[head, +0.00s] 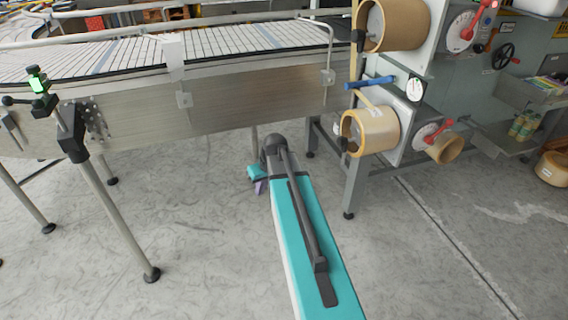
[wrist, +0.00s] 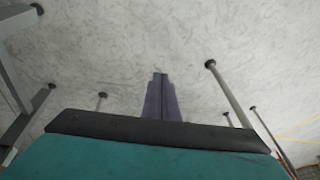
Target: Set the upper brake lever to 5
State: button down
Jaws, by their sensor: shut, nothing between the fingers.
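The upper brake unit at the upper right of the head view has a round white dial (head: 460,30) with a red lever (head: 469,27) across its face. The dial's numbers are too small to read, so I cannot tell its setting. A similar lower dial (head: 426,137) with a red lever (head: 437,130) sits below it. My gripper (head: 260,187) is low over the floor, left of the machine frame and well away from both levers. In the wrist view its purple fingers (wrist: 161,78) are together, with nothing between them, and point at bare floor.
Tape rolls, an upper one (head: 398,24) and a lower one (head: 372,131), stick out left of the dials. A blue handle (head: 370,82) lies between them. The conveyor (head: 240,88) fills the back left. A black handwheel (head: 503,56) is at the right.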

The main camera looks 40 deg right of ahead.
jog(key=s+a+f+g, duration=0.2)
jog(key=s+a+f, duration=0.4)
jog(key=a+f, duration=0.3)
jog(key=s+a+f+g, duration=0.2)
jog(key=s+a+f, duration=0.45)
jog(key=a, duration=0.45)
jog(key=s+a+f+g, duration=0.1)
jog(key=s+f+g, duration=0.1)
jog(key=s+f, duration=0.6)
jog(key=s+a+f+g+h, duration=0.1)
jog(key=s+f+g, duration=0.2)
jog(key=s+f, duration=0.5)
jog(key=s, duration=0.8)
jog(key=shift+f, duration=0.2)
jog(key=shift+a+n, duration=0.2)
jog(key=shift+n, duration=0.1)
